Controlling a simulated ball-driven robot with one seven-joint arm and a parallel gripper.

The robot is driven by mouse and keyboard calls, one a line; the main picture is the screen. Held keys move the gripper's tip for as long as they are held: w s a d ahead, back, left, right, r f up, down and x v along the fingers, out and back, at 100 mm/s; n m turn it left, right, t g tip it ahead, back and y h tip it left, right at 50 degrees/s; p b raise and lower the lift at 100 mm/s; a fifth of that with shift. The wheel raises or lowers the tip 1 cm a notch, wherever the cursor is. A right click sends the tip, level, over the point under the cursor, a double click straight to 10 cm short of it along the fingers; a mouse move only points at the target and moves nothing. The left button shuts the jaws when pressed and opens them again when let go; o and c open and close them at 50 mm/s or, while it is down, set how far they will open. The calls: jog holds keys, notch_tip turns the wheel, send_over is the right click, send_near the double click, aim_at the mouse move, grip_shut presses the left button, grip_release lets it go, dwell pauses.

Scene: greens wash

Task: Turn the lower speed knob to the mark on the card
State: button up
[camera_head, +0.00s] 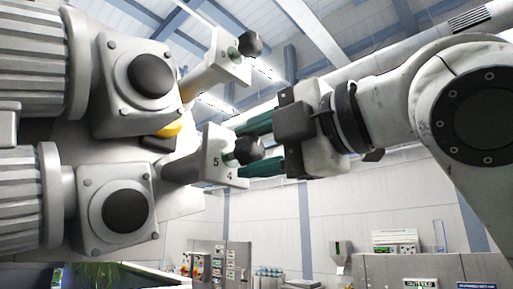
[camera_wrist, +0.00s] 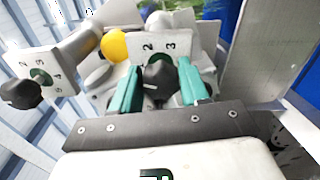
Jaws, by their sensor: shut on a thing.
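The lower speed knob (camera_head: 246,150) is black and sits on a grey plate (camera_head: 212,160) where 5 and 4 can be read. My gripper (camera_head: 254,147) comes from the right, its two green fingers on either side of this knob. In the wrist view the knob (camera_wrist: 160,83) is between the fingers (camera_wrist: 160,88), with 2 and 3 on the plate above it. The jaws are shut on it. The pointer's exact setting is too small to tell. The upper knob (camera_head: 249,44) is free, and also shows in the wrist view (camera_wrist: 22,92). I cannot make out the card.
Two grey ribbed motors (camera_head: 30,65) with round black caps fill the left. A yellow part (camera_head: 172,128) lies between the knob mounts, left of my gripper. Control cabinets (camera_head: 222,262) stand far back. A grey panel (camera_wrist: 265,55) rises at right in the wrist view.

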jog(key=shift+n, duration=2)
jog(key=o, duration=1)
jog(key=shift+d, duration=0.1)
jog(key=b+v, duration=0.3)
jog(key=v, duration=0.7)
jog(key=shift+s+d, duration=0.25)
